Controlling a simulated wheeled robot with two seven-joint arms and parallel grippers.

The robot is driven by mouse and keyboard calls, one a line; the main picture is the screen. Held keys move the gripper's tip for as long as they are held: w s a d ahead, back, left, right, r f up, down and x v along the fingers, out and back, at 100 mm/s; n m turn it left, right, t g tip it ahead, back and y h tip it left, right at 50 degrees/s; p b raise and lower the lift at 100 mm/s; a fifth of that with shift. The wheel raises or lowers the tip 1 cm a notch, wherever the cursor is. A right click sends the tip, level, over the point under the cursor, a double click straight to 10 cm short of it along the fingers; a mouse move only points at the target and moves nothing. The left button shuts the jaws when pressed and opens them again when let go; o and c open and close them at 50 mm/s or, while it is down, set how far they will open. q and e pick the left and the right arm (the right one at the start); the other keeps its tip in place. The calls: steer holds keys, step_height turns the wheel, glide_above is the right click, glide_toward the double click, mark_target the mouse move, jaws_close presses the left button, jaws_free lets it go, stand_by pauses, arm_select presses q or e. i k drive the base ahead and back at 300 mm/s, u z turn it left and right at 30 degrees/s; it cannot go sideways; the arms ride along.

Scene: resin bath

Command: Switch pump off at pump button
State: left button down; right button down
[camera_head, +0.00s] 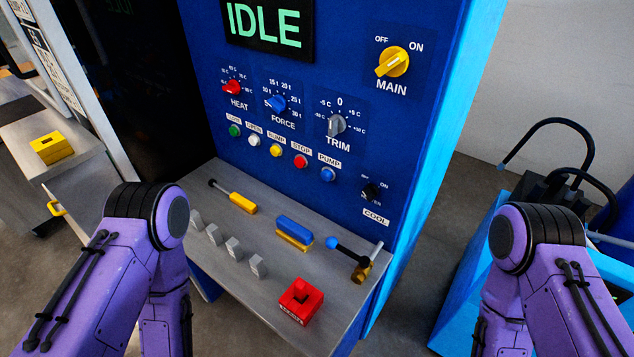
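The pump button (327,174) is a small round blue button on the blue control panel (400,130). It sits under a white label reading PUMP, at the right end of a row of coloured buttons. Nothing covers it. I cannot tell from this view whether it is pressed or lit. A display (265,25) above reads IDLE in green. My two purple arms show at the lower left and lower right, both apart from the panel. Their forearms run down out of the picture, so neither gripper is in view.
A red stop button (300,161) is close on the pump button's left. Several knobs sit above, including a yellow MAIN knob (393,62). A grey shelf (235,275) juts out below, carrying a red block (300,302), a blue-and-yellow block (294,231) and levers.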

mark_target(326, 174)
steer(key=z, duration=0.05)
steer(key=k, duration=0.95)
steer(key=u, duration=0.95)
steer(key=i, duration=0.7)
steer(key=z, duration=1.7)
